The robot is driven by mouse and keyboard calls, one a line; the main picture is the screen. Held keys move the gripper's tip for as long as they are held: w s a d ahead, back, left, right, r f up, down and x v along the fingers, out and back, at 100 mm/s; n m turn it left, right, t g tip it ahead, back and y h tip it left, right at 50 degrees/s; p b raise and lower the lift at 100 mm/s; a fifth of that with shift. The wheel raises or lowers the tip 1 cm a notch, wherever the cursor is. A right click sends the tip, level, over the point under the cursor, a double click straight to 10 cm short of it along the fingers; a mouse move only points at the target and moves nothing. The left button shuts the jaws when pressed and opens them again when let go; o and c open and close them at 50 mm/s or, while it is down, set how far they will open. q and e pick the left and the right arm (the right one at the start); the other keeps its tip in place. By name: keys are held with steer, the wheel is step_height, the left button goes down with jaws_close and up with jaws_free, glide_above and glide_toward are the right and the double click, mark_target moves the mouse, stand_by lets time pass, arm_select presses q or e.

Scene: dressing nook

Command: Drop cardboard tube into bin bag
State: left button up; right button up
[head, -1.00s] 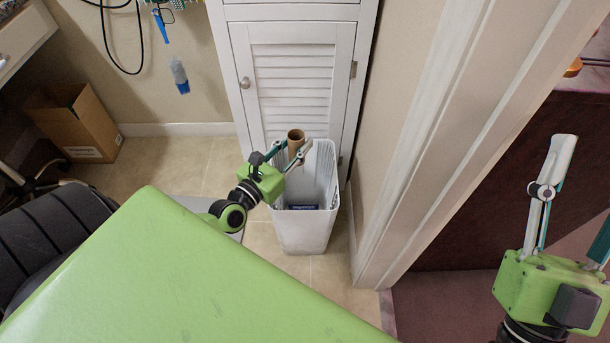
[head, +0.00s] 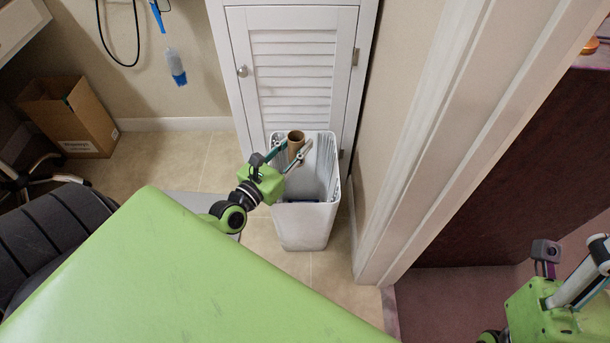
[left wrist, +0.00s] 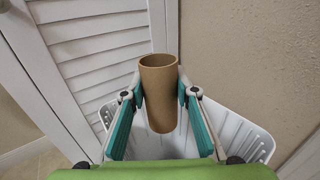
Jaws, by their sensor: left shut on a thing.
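The cardboard tube (head: 296,138) is a short brown hollow roll, held upright. My left gripper (head: 297,150) is shut on it, one finger on each side. The left wrist view shows the tube (left wrist: 160,92) between the teal finger pads, with its open end up. Below it stands a tall white bin (head: 305,228), whose ribbed inner wall also shows in the left wrist view (left wrist: 235,132). The tube appears over the bin's opening; its exact height above the rim is unclear. I cannot make out a separate bag. My right gripper (head: 572,262) is at the right edge, partly cut off.
A white louvred cabinet (head: 292,75) stands right behind the bin. A door frame (head: 430,150) is close on the right. A cardboard box (head: 75,120) and a dark chair (head: 50,225) are on the left. A dark bottom lies inside the bin.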

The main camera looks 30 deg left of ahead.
arm_select(q)
steer(key=o, duration=0.8)
steer(key=s, duration=1.2)
steer(key=shift+a, duration=0.35)
